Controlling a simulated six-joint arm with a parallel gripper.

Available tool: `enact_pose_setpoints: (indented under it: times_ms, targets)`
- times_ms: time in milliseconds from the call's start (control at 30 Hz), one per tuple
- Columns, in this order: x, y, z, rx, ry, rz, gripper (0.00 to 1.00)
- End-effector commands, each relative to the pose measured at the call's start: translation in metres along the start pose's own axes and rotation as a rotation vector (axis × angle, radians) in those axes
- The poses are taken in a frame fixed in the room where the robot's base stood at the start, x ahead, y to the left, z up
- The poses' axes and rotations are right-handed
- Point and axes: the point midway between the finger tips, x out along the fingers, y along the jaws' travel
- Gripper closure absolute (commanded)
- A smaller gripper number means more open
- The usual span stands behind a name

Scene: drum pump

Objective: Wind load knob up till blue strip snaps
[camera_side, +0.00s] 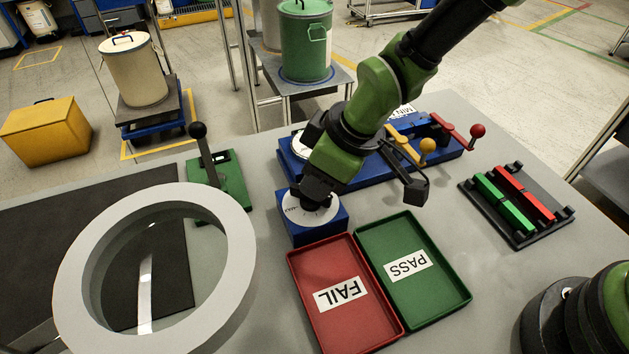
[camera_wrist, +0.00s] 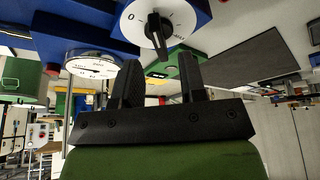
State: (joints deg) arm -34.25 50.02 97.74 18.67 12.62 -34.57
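The load knob (camera_wrist: 157,32) is a black bar handle on a white marked dial. It sits on a blue box (camera_side: 318,228) at the front of the blue test machine (camera_side: 350,175). My gripper (camera_side: 316,196) is over the dial and covers much of it in the side view. In the wrist view my gripper (camera_wrist: 160,68) has its two fingers apart with nothing between them. The knob shows just beyond the tips; contact is not clear. A blue strip (camera_side: 427,128) seems to lie on the machine near the yellow and red levers; its ends are hard to make out.
A red FAIL tray (camera_side: 341,325) and a green PASS tray (camera_side: 435,290) lie in front of the knob box. A rack (camera_side: 552,228) with green and red strips is at right. A magnifier ring (camera_side: 225,215) and a green-based lever (camera_side: 233,178) stand at left.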

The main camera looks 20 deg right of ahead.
Motion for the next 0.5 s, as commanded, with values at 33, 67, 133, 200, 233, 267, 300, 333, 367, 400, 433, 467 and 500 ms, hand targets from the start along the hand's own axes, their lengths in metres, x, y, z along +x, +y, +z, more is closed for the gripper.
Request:
enact_pose_setpoints:
  times_ms: [33, 67, 133, 200, 233, 267, 300, 333, 367, 400, 433, 467, 500]
  targets:
    - [0.009, 0.000, 0.001, -0.001, -0.002, 0.000, 0.62]
    - [0.014, 0.000, 0.001, -0.001, -0.003, 0.000, 0.62]
    - [0.023, 0.000, 0.001, 0.001, -0.002, 0.000, 0.62]
    - [0.030, 0.000, 0.000, 0.000, -0.002, 0.000, 0.62]
    - [0.032, 0.000, 0.000, -0.001, -0.001, 0.000, 0.62]
    - [0.034, 0.000, 0.000, -0.001, 0.000, 0.000, 0.62]
    - [0.035, 0.000, 0.000, -0.001, 0.000, 0.001, 0.62]
    - [0.036, 0.000, 0.000, -0.001, 0.000, 0.001, 0.62]
    - [0.037, 0.000, 0.000, -0.001, 0.000, 0.001, 0.62]
    - [0.038, 0.000, 0.000, -0.001, 0.000, 0.001, 0.62]
    - [0.038, 0.000, 0.000, -0.001, 0.001, 0.001, 0.62]
    - [0.038, 0.000, 0.000, -0.001, 0.001, 0.001, 0.62]
    - [0.038, 0.000, 0.000, -0.001, 0.001, 0.001, 0.62]
